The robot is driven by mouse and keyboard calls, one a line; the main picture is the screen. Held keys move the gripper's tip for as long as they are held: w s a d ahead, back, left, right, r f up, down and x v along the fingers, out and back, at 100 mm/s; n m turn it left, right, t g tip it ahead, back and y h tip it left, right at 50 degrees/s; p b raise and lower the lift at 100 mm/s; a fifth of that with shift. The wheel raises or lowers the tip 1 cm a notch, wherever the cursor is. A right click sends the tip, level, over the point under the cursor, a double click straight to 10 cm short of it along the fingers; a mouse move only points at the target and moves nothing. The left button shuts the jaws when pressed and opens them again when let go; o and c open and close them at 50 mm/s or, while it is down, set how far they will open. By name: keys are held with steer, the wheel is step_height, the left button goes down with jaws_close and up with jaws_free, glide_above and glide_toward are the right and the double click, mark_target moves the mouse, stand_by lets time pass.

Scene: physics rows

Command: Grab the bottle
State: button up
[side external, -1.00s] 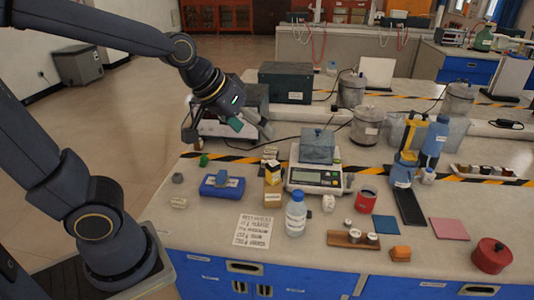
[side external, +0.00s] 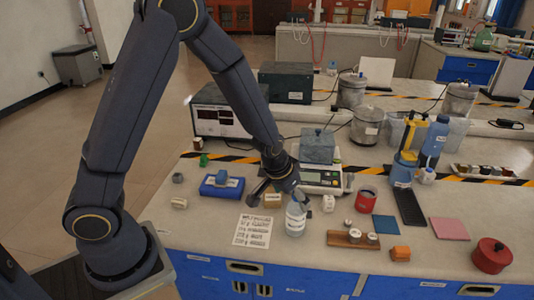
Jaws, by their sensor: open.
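A clear bottle with a pale label (side external: 296,220) stands upright near the front of the bench in the side external view. Its top is partly hidden by my gripper. My gripper (side external: 280,197) is open, pointing down and forward just behind and left of the bottle's top. One dark finger is out to the left and the other is at the bottle's upper part. I cannot tell whether it touches the bottle. A second, taller blue bottle (side external: 435,140) stands farther back on the right.
A printed sheet (side external: 253,231) lies left of the clear bottle. A small box (side external: 272,201) is behind my gripper, and a scale (side external: 321,179) stands behind. A wooden holder with small jars (side external: 345,239) and a red cup (side external: 366,199) are to the right.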

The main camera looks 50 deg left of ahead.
mark_target(297, 209)
steer(key=x, duration=0.6)
steer(key=shift+w+d+f, duration=0.1)
steer(key=shift+f, duration=0.15)
steer(key=shift+c, duration=0.3)
steer(key=c, duration=1.4)
steer(key=shift+r, duration=0.1)
